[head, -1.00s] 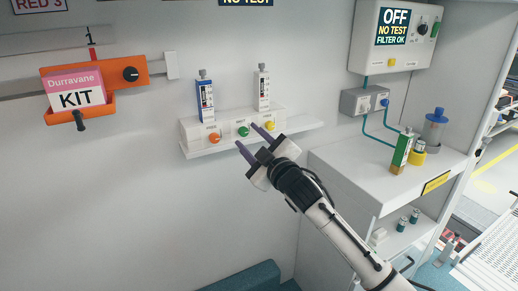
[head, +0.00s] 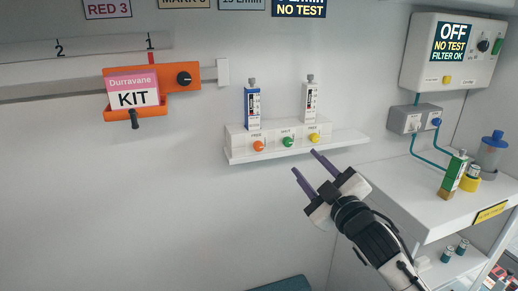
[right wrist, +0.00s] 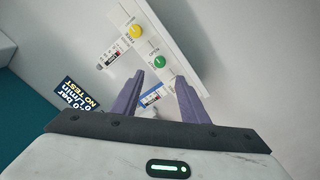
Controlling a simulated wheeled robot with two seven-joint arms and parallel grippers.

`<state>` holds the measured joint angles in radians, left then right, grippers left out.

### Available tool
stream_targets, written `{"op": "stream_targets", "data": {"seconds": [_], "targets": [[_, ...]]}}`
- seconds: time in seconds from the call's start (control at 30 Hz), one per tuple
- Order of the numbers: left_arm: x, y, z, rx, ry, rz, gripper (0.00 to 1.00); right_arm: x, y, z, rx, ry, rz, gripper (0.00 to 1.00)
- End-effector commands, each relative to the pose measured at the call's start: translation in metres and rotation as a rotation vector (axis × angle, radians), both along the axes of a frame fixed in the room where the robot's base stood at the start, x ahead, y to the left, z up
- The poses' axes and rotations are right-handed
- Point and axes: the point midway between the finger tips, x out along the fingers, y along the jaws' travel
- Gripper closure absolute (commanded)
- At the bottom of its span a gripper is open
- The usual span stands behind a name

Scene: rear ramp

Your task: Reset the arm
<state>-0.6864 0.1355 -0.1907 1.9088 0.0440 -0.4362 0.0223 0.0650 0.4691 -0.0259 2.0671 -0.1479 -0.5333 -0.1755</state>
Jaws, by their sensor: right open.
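My right gripper (head: 308,168) is open and empty, with two purple fingers pointing up and left. It is in front of and below the right part of the white wall shelf unit (head: 237,155). That unit has orange (head: 258,146), green (head: 288,142) and yellow (head: 314,138) knobs. In the right wrist view, the open fingers (right wrist: 153,92) show nothing between them in their grip. The green knob (right wrist: 159,62) and yellow knob (right wrist: 136,31) appear beyond the fingertips. My left gripper is not in view.
A blue-labelled meter (head: 252,108) and a white meter (head: 310,102) stand on the unit. An orange holder (head: 183,78) with a Durravane kit (head: 133,94) hangs on the left rail. A white counter (head: 405,190) with a green canister (head: 453,174) is at right. The lower left wall is clear.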

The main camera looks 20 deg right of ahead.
Motion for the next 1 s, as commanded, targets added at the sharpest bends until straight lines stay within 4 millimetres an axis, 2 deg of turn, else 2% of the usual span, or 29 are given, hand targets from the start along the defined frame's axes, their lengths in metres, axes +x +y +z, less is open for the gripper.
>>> {"op": "stream_targets", "data": {"seconds": [0.13,0.23,0.37,0.47,0.6,0.67,0.8,0.9,1.0], "targets": [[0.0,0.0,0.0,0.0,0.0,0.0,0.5,0.0,0.001,-0.004,0.005,0.007,0.002,0.6],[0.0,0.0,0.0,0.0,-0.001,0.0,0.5,-0.004,0.006,-0.026,0.031,0.045,0.011,0.6],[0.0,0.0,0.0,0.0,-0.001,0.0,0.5,-0.018,0.021,-0.085,0.107,0.147,0.031,0.6],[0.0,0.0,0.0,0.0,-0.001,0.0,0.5,-0.038,0.037,-0.14,0.185,0.246,0.046,0.6],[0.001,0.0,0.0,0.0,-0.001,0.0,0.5,-0.076,0.061,-0.212,0.298,0.385,0.057,0.6],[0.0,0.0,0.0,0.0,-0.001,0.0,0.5,-0.095,0.072,-0.241,0.348,0.444,0.057,0.6],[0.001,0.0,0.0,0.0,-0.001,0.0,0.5,-0.148,0.098,-0.303,0.466,0.58,0.047,0.6],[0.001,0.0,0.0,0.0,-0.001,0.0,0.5,-0.19,0.118,-0.341,0.551,0.675,0.033,0.6],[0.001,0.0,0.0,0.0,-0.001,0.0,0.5,-0.229,0.135,-0.371,0.626,0.756,0.014,0.6]]}}
